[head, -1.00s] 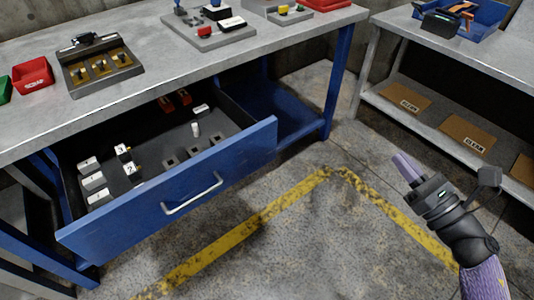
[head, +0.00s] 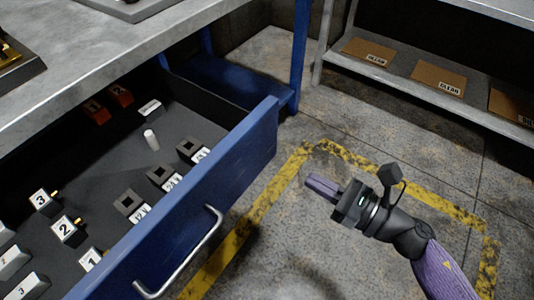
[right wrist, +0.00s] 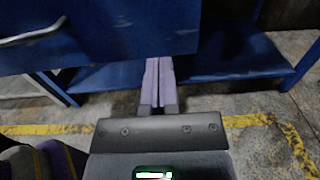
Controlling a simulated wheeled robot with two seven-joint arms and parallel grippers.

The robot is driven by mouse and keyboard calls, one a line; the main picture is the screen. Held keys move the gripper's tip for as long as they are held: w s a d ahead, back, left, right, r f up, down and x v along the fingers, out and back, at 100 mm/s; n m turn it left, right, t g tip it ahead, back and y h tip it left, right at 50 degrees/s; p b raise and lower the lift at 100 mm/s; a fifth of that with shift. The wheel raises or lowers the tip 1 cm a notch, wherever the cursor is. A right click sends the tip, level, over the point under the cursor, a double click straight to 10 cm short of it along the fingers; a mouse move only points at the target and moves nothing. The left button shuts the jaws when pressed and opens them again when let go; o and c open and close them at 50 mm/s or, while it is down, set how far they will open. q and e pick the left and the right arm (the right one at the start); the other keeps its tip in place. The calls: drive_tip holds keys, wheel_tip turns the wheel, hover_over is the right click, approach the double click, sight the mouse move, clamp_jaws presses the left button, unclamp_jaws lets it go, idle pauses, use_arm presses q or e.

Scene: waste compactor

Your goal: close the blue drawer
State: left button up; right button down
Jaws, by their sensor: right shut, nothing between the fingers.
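The blue drawer (head: 243,158) stands pulled out from under the workbench, with a silver bar handle (head: 183,262) on its front. Its dark inside is exposed and holds numbered blocks and a white cylinder. In the right wrist view the drawer front (right wrist: 120,42) fills the top left, with the handle (right wrist: 34,34) at the left edge. My right gripper (head: 312,183) is shut and empty, to the right of the drawer front and apart from it. In the right wrist view its fingers (right wrist: 158,75) are together and point towards the drawer's front. My left gripper is not in view.
The grey workbench top (head: 150,65) lies above the drawer, with a blue leg (head: 301,45) to the right. A shelf (head: 400,75) with cardboard boxes stands at the back right. The floor (head: 290,245) with yellow tape (head: 260,205) is clear in front of the drawer.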

sight(260, 151)
drive_tip(key=x, duration=0.9)
drive_tip(key=shift+w+a, duration=0.2)
drive_tip(key=shift+a, duration=0.05)
